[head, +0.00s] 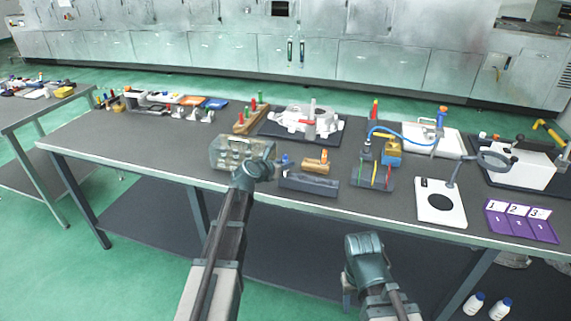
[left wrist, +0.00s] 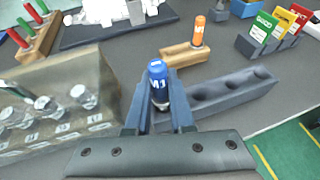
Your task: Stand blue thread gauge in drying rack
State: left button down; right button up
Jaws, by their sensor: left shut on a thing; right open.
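The blue thread gauge (left wrist: 158,72) stands upright between the two fingers of my left gripper (left wrist: 159,103), which is shut on it. Its blue top also shows in the head view (head: 285,158); its lower end is hidden by the fingers. A long dark grey block with round recesses (left wrist: 225,98), which looks like the drying rack, lies just right of the gauge; it also shows in the head view (head: 309,184). Its left end is partly hidden by my gripper. My left gripper (head: 272,166) is over the bench's front part. My right gripper (head: 368,246) is open and empty, before the bench edge.
A wooden block (left wrist: 190,54) with an orange gauge (left wrist: 198,31) lies behind the grey block. A clear box with metal parts (left wrist: 60,105) stands close on the left. A holder with coloured cards (head: 373,181) and a white scale-like device (head: 440,203) stand to the right.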

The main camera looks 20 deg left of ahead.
pick_arm(q)
jog(key=shift+f+b, duration=0.9)
jog(key=shift+f, duration=0.1)
jog(key=c, duration=0.7)
grip_release()
jog(key=p+v, duration=0.5)
jog(key=v, duration=0.8)
jog(key=shift+s+r, duration=0.15)
jog(key=shift+s, duration=0.25)
